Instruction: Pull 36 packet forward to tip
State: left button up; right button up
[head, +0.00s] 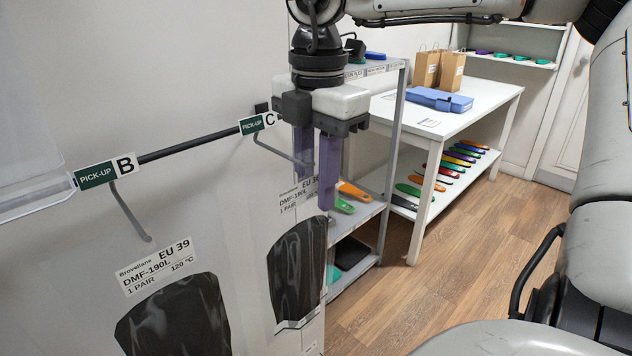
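The packet on hook C (297,265) hangs from the rail. Its label reads "EU 3" with the last digit covered, so I cannot read the full size. Black insoles show through its clear lower part. My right gripper (318,192) points down at its top edge near the hook tip. Its two purple fingers stand apart with a narrow gap. One finger is in front of the packet's right edge, and the lower end of the other is hidden behind the label. The EU 39 packet (158,270) hangs on hook B at left. My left gripper is out of view.
The dark rail (195,146) carries the PICK-UP B (108,173) and PICK-UP C (257,122) signs. A grey shelf rack (394,140) stands right behind my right gripper. Beyond it is a white table (490,97) with a blue case (440,99) and paper bags (437,70).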

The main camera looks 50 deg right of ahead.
notch_tip(320, 180, up, 10)
jog(key=shift+s+r+p, duration=0.15)
jog(key=shift+p, duration=0.25)
dwell(0.7)
